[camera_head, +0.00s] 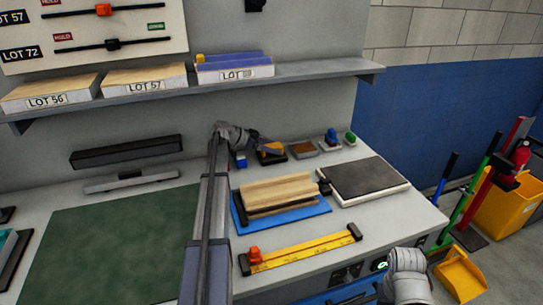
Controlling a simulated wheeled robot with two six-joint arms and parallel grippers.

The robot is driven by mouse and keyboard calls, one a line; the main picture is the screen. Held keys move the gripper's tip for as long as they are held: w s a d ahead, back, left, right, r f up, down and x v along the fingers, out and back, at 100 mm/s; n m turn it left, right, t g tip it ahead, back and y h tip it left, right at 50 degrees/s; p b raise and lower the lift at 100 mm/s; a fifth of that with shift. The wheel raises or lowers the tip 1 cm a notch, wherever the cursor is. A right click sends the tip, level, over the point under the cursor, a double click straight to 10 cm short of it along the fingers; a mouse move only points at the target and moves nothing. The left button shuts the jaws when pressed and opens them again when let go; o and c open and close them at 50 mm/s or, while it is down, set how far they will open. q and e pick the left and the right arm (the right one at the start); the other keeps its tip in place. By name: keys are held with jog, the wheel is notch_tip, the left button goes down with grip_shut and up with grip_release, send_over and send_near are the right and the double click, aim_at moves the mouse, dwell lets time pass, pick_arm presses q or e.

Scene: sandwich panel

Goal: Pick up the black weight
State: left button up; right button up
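A flat black slab (366,177) lies on a white board at the right end of the bench; it may be the black weight, but I cannot tell for sure. My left gripper (268,148) is at the back of the bench, beside a small orange block on a dark base (272,155). It is well apart from the black slab. The fingers are too small to tell whether they are open or shut. Only a link of my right arm shows at the bottom right, and its gripper is not in view.
Wood sheets (278,190) lie on a blue tray (308,214). A yellow gauge (305,249) lies in front. A green mat (110,245) covers the left. A shelf (320,70) with LOT stacks overhangs the back. Small dishes (303,150) stand behind the slab.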

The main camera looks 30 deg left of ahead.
pick_arm(q)
grip_shut()
dwell(0.4)
dwell(0.4)
